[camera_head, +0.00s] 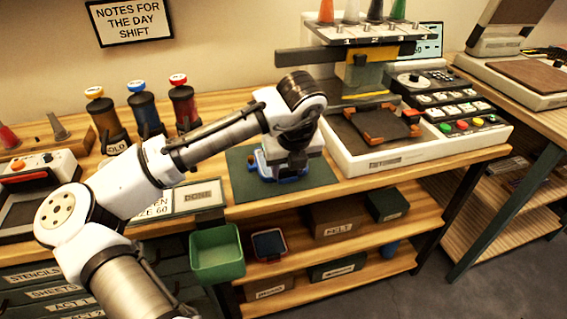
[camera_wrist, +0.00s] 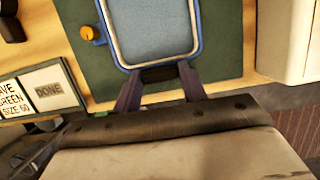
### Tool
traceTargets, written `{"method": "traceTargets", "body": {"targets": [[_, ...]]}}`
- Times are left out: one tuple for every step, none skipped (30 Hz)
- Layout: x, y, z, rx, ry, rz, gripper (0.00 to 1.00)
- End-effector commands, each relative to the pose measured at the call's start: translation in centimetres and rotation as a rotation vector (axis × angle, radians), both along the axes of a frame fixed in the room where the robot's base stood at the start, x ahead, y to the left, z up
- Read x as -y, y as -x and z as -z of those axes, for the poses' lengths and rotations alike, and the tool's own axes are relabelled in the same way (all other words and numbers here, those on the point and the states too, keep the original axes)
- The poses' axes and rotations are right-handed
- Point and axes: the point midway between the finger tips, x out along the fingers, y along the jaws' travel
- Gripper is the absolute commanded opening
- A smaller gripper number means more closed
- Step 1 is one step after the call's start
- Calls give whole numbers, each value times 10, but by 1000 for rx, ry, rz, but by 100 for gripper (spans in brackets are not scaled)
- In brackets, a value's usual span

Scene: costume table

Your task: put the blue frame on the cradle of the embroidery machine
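The blue frame (camera_wrist: 195,40) has a rounded blue rim around a grey-blue panel, an orange knob on its left and a dark tab on its near edge. It lies on or just above the green mat; its blue rim (camera_head: 255,163) shows under my gripper in the head view. My gripper (camera_wrist: 160,74) has one finger on each side of the tab, very near or touching it; whether it grips is unclear. The embroidery machine (camera_head: 440,140) stands to the right. Its cradle (camera_head: 373,126), a dark plate with orange-brown corner pieces, looks empty.
The green mat (camera_head: 236,184) lies between a sign marked DONE (camera_head: 199,195) and the machine's white base. Thread spools (camera_head: 143,108) stand behind to the left. A green bin (camera_head: 217,253) hangs at the table's front edge. The machine's head (camera_head: 362,75) overhangs behind the cradle.

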Motion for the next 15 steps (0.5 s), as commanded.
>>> {"method": "traceTargets", "body": {"targets": [[0, 0, 0, 0, 0, 0, 28], [0, 0, 0, 0, 0, 0, 24], [0, 0, 0, 1, 0, 0, 21], [0, 0, 0, 1, 0, 0, 21], [0, 0, -1, 1, 0, 0, 21], [0, 0, -2, 1, 0, 0, 21], [0, 0, -3, 1, 0, 0, 21], [0, 0, -5, 1, 0, 0, 21], [0, 0, -8, 0, 0, 0, 21], [0, 0, -10, 0, 1, 0, 21], [0, 0, -13, 0, 1, 0, 21], [0, 0, -16, 0, 1, 0, 21], [0, 0, -19, 0, 1, 0, 21], [0, 0, -21, 1, 2, 1, 21], [0, 0, -25, 1, 2, 1, 21]]}}
